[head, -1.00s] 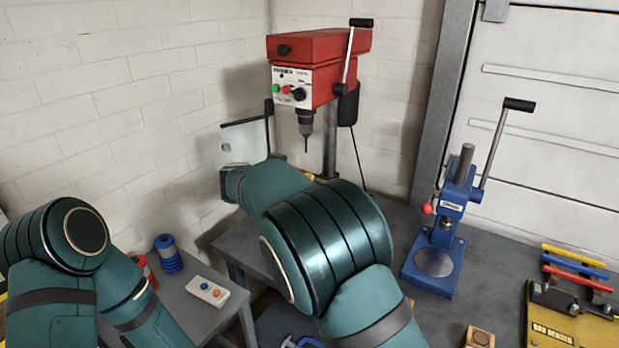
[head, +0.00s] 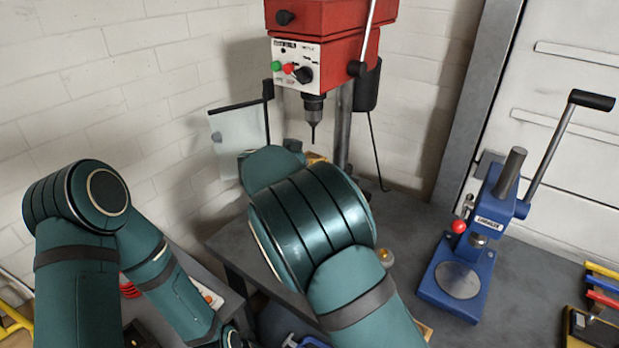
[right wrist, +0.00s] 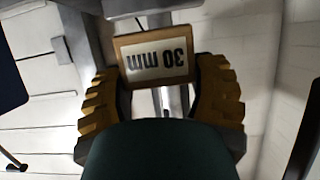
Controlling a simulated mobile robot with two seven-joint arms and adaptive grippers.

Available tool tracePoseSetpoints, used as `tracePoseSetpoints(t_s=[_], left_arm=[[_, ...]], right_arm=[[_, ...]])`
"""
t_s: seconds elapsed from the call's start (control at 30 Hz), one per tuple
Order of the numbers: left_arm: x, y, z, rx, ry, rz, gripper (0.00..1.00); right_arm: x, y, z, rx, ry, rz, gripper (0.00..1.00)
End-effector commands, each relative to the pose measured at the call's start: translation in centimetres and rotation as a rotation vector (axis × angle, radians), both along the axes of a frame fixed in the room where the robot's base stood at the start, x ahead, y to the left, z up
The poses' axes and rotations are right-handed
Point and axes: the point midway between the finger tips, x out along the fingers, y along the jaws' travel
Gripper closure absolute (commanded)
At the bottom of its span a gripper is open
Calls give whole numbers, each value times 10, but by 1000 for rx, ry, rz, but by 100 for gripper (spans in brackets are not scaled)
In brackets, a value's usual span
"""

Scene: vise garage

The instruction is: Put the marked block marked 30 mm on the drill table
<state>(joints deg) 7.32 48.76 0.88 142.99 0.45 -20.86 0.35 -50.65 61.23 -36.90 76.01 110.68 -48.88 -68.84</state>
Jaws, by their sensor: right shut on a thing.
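The block marked 30 mm (right wrist: 157,59) shows in the right wrist view, a wood-edged piece with a pale label that reads upside down. My right gripper (right wrist: 160,82) is shut on it, with yellow ridged pads on both sides. In the head view my right arm hides most of this gripper, just below and left of the drill bit. The red drill press (head: 318,45) stands at the back with its chuck and bit above that spot. Its drill table is hidden behind my arm. My left gripper (head: 231,337) barely shows at the bottom edge; its fingers are unclear.
A clear guard panel (head: 236,138) hangs left of the chuck. A blue arbor press (head: 480,235) stands on the grey bench (head: 400,230) to the right, lever raised. A small brass-coloured knob (head: 385,256) is beside my right arm. The bench between the presses is mostly clear.

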Motion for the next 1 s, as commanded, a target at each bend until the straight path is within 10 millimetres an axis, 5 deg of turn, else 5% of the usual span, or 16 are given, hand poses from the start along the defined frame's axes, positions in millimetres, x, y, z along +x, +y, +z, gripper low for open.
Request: tracePoseSetpoints(t_s=[0.4, 0.77, 0.8, 0.87, 1.0], left_arm=[[-3, -1, -11, -2, 7, -6, 53], [-3, -1, -9, -2, 7, -6, 53], [-3, -1, -9, -2, 6, -6, 53], [-3, -1, -9, -2, 6, -6, 53], [-3, -1, -9, -2, 6, -6, 53]], right_arm=[[0, 0, -42, -2, -1, -1, 75], [0, -1, -45, 0, 0, -1, 75], [0, -1, -45, 1, -1, -2, 29], [0, -1, -45, 1, -1, -1, 8], [0, -1, -45, 1, -1, -1, 4]])
